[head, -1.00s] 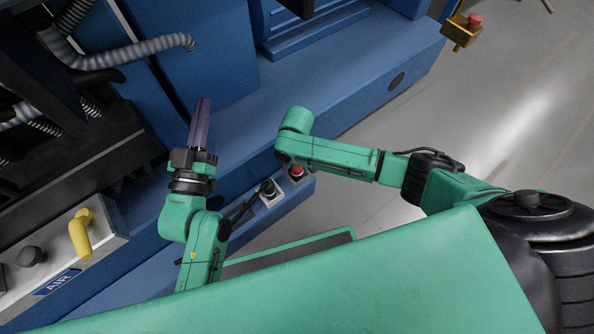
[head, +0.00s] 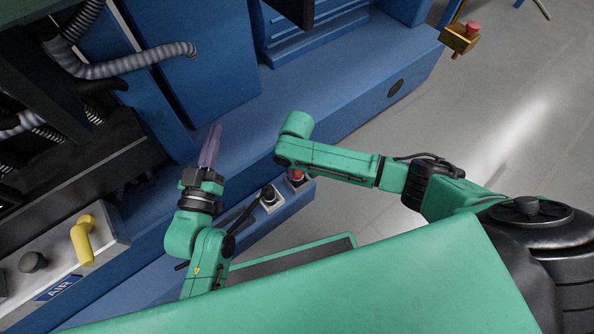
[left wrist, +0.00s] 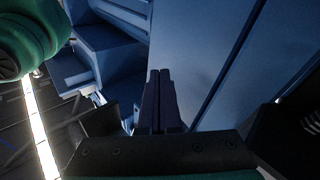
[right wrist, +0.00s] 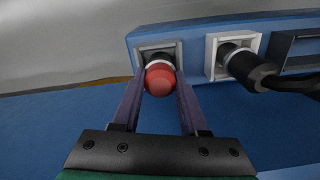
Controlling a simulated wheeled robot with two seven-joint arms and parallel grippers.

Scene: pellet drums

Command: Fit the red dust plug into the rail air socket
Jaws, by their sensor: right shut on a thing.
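The red dust plug (right wrist: 160,80) is between the fingertips of my right gripper (right wrist: 159,76), which is shut on it. In the right wrist view the plug lines up with a grey-framed air socket (right wrist: 143,50) at the left end of the blue rail. A pale ring shows behind its red head. I cannot tell how deep it sits. In the head view the plug (head: 297,174) shows at the rail's end; my right gripper's fingers are hidden there below the arm. My left gripper (head: 213,132) is shut and empty, its fingers together in the left wrist view (left wrist: 159,75).
A black connector (right wrist: 252,68) with a cable fills the white-framed socket beside the plug. A dark-framed opening (right wrist: 290,42) lies further right. A panel with a yellow handle (head: 83,238) and a black knob stands at left in the head view.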

